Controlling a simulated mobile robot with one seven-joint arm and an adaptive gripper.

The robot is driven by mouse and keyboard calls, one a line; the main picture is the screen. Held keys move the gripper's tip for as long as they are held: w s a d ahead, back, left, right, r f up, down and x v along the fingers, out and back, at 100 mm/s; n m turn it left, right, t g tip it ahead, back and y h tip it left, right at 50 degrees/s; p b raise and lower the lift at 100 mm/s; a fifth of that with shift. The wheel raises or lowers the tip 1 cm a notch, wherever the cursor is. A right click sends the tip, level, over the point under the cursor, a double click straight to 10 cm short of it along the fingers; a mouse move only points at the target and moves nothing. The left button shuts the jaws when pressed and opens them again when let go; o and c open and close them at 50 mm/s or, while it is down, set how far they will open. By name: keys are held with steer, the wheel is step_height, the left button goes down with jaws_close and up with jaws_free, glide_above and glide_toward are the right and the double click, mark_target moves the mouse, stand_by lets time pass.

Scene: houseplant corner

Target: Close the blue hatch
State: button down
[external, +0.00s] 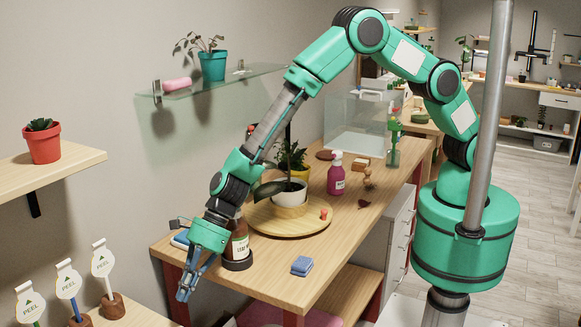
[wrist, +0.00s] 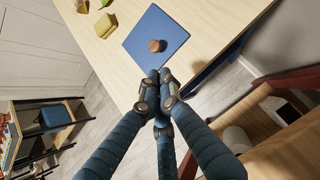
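A square blue panel with a round reddish-brown knob, apparently the blue hatch (wrist: 148,28), shows in the wrist view near the edge of a pale wooden top (wrist: 105,50). It looks flat against the top; I cannot tell its hinge side or whether it is fully shut. A blue patch at the worktable's left end in the external view (external: 181,238) may be the same panel, mostly hidden by my arm. My gripper (wrist: 158,78) has its fingertips together with nothing visible between them, just off the panel's near corner in the picture. In the external view my gripper (external: 186,290) points down beside the table's left front corner.
A brown bottle (external: 239,243) stands close beside my wrist. A blue sponge-like block (external: 302,265) lies near the table's front edge. A round wooden board (external: 268,222) bears a potted plant. Peel signs (external: 68,280) stand on the lower left shelf.

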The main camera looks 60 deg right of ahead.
steer(key=shift+d+f, duration=0.1)
steer(key=shift+d, duration=0.25)
steer(key=shift+f, duration=0.1)
steer(key=shift+b+x, duration=0.75)
steer(key=shift+x, duration=4.2)
steer(key=shift+a, duration=0.1)
steer(key=shift+a+p, duration=0.6)
steer(key=shift+p, duration=0.1)
steer(key=shift+a, duration=0.45)
